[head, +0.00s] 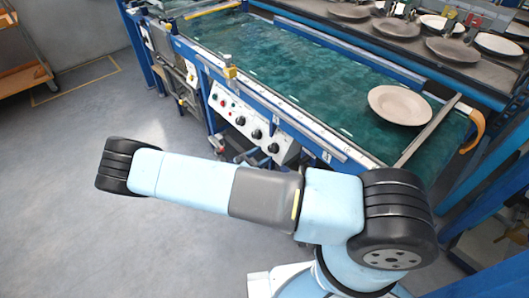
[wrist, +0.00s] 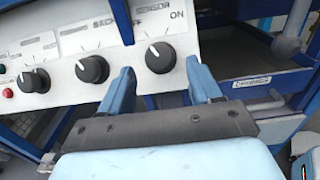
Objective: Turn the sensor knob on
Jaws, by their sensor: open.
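The sensor knob (wrist: 160,57) is a round black knob on a white control panel (wrist: 62,45), under the printed words SENSOR and ON. A pale pointer mark shows on its upper left side, while ON stands to its upper right. My gripper (wrist: 164,78) is open and empty, its two blue fingers apart below the knob, one to the lower left and one to the lower right. I see no contact with the knob. In the head view the sensor knob (head: 273,148) is the rightmost on the panel; my gripper is not visible there.
Two more black knobs, a middle one (wrist: 92,69) and a left one (wrist: 33,80), sit left of the sensor knob, with a red button (wrist: 7,93) beyond. A green conveyor (head: 300,70) carries a beige plate (head: 399,105) above the panel.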

